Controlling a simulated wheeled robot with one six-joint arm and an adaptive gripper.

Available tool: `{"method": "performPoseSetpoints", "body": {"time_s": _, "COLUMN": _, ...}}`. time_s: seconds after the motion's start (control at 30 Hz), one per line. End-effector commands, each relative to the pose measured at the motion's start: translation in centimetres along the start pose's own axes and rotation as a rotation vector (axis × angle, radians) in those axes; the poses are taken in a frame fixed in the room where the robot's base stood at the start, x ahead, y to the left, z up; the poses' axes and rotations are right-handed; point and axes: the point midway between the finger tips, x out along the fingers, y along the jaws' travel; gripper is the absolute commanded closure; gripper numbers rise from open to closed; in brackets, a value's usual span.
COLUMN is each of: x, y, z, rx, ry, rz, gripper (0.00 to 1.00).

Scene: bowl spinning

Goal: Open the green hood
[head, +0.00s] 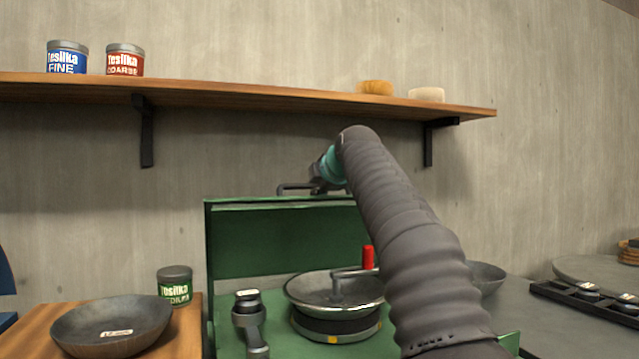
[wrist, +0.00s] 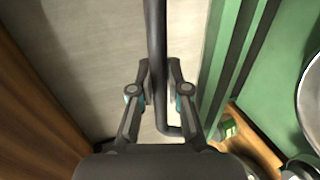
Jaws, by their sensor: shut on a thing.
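The green hood (head: 285,240) stands upright behind the spinning bowl station, with its inner face toward the head camera. Its dark bar handle (head: 292,187) is at the top edge, and the bar also runs down the middle of the wrist view (wrist: 156,35). My gripper (head: 318,182) is at the top of the hood, partly hidden behind my arm in the head view. In the wrist view its two fingers (wrist: 160,72) close around the bar from both sides. The hood's green edge (wrist: 222,75) lies to the right of the bar there.
Under the hood are a grey bowl (head: 310,291), a red knob (head: 368,257) and a dark metal fixture (head: 249,320). A wooden shelf (head: 230,94) with tins hangs above the hood. A loose bowl (head: 112,328) and a green tin (head: 175,284) stand on the left.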

Motion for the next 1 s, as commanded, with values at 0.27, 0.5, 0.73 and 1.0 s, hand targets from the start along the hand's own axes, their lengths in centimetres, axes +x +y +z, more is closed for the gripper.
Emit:
{"method": "performPoseSetpoints", "body": {"time_s": 0.27, "x": -0.3, "y": 0.5, "z": 0.0, "rx": -0.003, "ry": -0.004, "rz": 0.014, "gripper": 1.0}}
{"method": "performPoseSetpoints", "body": {"time_s": 0.5, "x": -0.3, "y": 0.6, "z": -0.1, "rx": -0.003, "ry": -0.002, "rz": 0.014, "gripper": 0.59}}
{"method": "performPoseSetpoints", "body": {"time_s": 0.73, "x": -0.1, "y": 0.3, "z": -0.4, "rx": -0.004, "ry": 0.002, "rz": 0.008, "gripper": 0.59}}
{"method": "performPoseSetpoints", "body": {"time_s": 1.0, "x": -1.7, "y": 0.3, "z": -0.5, "rx": -0.005, "ry": 0.003, "rz": 0.007, "gripper": 0.59}}
